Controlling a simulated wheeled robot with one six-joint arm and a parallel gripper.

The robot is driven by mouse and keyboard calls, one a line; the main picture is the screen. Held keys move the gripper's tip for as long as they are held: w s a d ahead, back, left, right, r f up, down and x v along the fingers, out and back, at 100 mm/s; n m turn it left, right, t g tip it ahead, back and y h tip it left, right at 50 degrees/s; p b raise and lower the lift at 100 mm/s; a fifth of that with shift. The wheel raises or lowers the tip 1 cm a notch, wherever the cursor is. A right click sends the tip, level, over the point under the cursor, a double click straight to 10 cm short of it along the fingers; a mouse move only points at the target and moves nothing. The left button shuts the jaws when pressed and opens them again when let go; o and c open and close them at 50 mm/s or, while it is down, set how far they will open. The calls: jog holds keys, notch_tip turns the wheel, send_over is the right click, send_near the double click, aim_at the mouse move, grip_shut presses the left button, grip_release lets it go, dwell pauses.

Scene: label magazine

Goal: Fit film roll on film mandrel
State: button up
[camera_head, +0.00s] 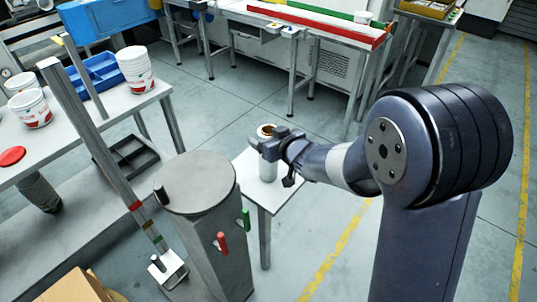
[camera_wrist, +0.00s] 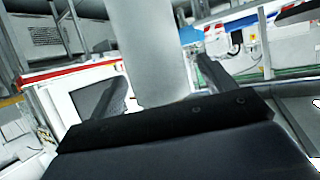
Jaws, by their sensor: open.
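The film roll (camera_head: 267,168) is a pale upright cylinder with a brown core at its top, standing on a small white table. It fills the middle of the wrist view (camera_wrist: 150,50). My gripper (camera_head: 268,145) is near the top of the roll, its open fingers (camera_wrist: 160,90) on either side of it; I cannot tell whether they touch it. A short dark upright peg (camera_head: 157,263) stands on a small pale base at the lower left, perhaps the film mandrel. Another dark peg (camera_head: 160,195) is at the edge of the grey drum.
The grey drum (camera_head: 202,185), with red and green handles, stands left of the small table (camera_head: 290,190). A tall slanted post (camera_head: 95,135) rises at left. A white bench (camera_head: 80,112) holds tubs and a blue tray. Floor is clear behind the small table.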

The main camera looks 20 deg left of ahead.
jog(key=x, duration=0.2)
jog(key=shift+w+a+f, duration=0.1)
jog(key=shift+w+a, duration=0.05)
jog(key=shift+w, duration=0.1)
jog(key=c, duration=1.6)
jog(key=shift+c, duration=0.4)
